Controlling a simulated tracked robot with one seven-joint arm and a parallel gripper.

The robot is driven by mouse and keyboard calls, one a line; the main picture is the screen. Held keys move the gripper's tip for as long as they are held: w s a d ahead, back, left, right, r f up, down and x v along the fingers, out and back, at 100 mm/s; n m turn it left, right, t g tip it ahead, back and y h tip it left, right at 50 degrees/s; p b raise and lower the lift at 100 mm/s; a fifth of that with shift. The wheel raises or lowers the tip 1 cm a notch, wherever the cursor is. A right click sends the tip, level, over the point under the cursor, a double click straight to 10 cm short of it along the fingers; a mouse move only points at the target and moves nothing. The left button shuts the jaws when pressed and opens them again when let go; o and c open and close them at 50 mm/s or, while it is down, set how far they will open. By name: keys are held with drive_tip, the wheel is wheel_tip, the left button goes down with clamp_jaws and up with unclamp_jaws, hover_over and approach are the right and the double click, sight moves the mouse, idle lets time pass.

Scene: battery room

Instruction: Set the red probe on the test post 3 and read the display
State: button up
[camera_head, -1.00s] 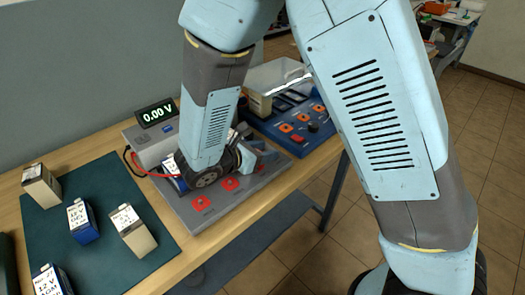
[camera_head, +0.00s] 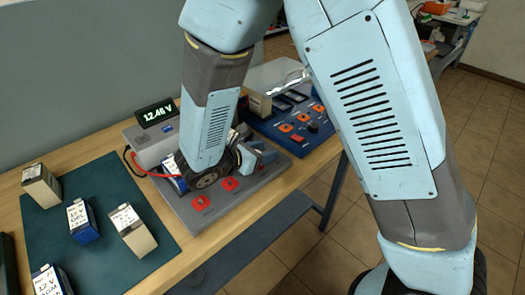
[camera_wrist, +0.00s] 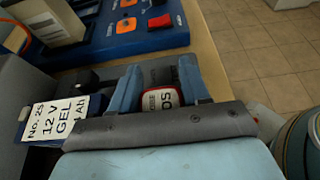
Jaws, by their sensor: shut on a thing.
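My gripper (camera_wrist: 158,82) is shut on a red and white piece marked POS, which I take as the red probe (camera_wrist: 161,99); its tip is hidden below. In the head view my gripper (camera_head: 256,153) is low over the grey test station (camera_head: 188,213), largely behind my arm. Red post squares (camera_head: 201,202) (camera_head: 230,184) show along the station's front; their numbers are too small to read, and I cannot see which post the probe touches. The display (camera_head: 156,114) is lit and appears to read 12.46 V.
A 12 V GEL battery (camera_wrist: 55,122) marked No. 25 lies left of my gripper in the wrist view. Several batteries (camera_head: 83,222) stand on the dark green mat (camera_head: 105,185) at left. A blue panel (camera_head: 268,123) with orange squares sits behind. The table's front edge is close.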

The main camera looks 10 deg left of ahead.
drive_tip(key=shift+f, duration=0.2)
drive_tip(key=o, duration=0.9)
drive_tip(key=shift+a, duration=0.1)
drive_tip(key=shift+v, duration=5.45)
